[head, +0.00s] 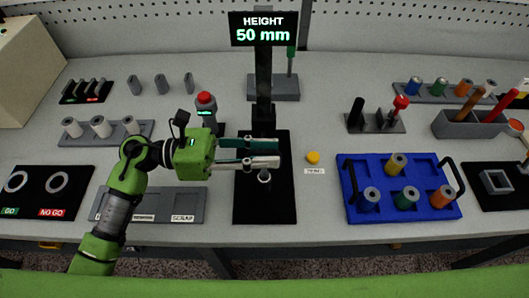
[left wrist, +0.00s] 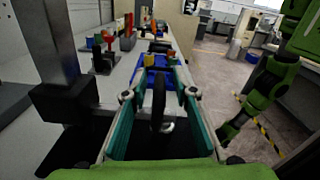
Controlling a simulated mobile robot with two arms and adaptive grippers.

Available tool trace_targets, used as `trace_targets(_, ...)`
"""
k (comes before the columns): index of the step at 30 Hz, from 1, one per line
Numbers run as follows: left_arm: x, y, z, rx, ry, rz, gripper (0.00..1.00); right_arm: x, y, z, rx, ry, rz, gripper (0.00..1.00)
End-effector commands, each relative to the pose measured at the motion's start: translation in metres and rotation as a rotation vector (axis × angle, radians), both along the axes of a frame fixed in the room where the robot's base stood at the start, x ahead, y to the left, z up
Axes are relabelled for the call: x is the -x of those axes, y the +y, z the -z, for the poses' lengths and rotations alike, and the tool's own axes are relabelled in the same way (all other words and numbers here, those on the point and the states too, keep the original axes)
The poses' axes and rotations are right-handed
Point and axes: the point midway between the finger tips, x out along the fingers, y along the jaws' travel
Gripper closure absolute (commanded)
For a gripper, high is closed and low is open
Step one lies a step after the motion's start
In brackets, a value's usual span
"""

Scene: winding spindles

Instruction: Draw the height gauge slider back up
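The height gauge has a dark column (head: 263,80) under a display (head: 264,29) that reads 50 mm. Its black slider (head: 263,125) sits low on the column, and shows at left in the left wrist view (left wrist: 66,101). My left gripper (head: 266,152) comes in from the left, just in front of the slider, its two fingers apart. In the left wrist view a dark upright piece (left wrist: 158,100) shows between the fingers; I cannot tell whether they touch it. A small grey ring-shaped part (head: 264,176) lies below on the black base (head: 264,207). My right gripper is not seen.
A yellow button (head: 313,157) lies right of the gauge. A blue tray (head: 358,212) with several spindles stands further right. A stand with a red-topped piece (head: 206,100) is behind my left gripper. Grey scrap trays (head: 190,207) lie at the front left.

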Motion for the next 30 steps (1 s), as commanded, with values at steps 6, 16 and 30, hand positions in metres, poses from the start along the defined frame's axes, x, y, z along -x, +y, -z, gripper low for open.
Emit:
trace_targets(6, 0.000, 0.000, 0.000, 0.000, 0.000, 0.000, 1.00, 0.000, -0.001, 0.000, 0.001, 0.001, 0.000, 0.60)
trace_targets(16, 0.000, 0.001, -0.007, -0.001, -0.001, 0.000, 1.00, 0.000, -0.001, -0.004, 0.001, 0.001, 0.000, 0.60)
trace_targets(30, -0.001, 0.001, -0.037, 0.001, -0.003, -0.001, 1.00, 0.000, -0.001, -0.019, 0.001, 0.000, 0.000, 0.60)
